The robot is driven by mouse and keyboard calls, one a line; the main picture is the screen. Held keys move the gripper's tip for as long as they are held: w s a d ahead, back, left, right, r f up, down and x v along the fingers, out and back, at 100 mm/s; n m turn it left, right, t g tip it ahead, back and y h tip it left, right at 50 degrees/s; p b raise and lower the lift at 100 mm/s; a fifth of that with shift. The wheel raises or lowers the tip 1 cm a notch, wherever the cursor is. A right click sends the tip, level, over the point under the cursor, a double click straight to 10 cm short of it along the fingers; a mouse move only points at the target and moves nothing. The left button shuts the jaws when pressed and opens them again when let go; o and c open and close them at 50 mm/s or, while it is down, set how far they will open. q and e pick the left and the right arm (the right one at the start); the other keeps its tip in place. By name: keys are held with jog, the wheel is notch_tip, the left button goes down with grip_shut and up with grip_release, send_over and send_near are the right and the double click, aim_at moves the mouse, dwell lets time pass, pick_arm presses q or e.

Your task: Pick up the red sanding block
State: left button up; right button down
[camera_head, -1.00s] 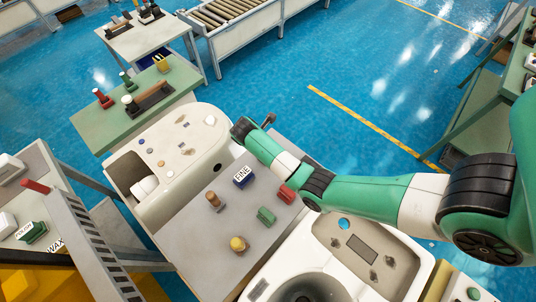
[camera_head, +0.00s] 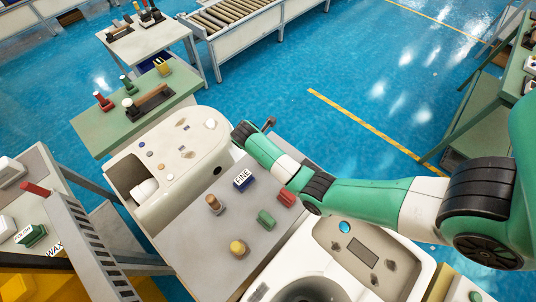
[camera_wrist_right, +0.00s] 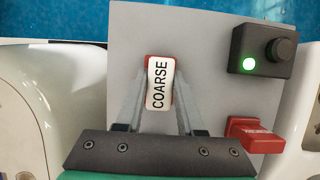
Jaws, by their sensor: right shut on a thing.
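A block (camera_wrist_right: 159,82) with a white top marked COARSE and a red edge sits between the fingertips of my right gripper (camera_wrist_right: 160,95) in the right wrist view. The gripper is shut on its sides, over a grey table surface (camera_wrist_right: 205,75). I cannot tell whether the block touches that surface. A red block (camera_head: 286,198) shows just below the arm. My left gripper is not in view.
In the wrist view, a black box (camera_wrist_right: 262,52) with a green light and a red item (camera_wrist_right: 255,135) lie right of the gripper.

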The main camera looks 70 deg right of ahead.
jog(key=shift+r, duration=0.4)
notch_tip(320, 180, up, 3)
jog(key=shift+f+p, duration=0.15)
jog(key=shift+p, duration=0.6)
jog(key=s+a+r+p, duration=0.9)
jog(key=a+p, duration=0.1)
jog(key=p, duration=0.3)
jog(key=shift+s+a+r, duration=0.2)
jog(key=shift+r, duration=0.05)
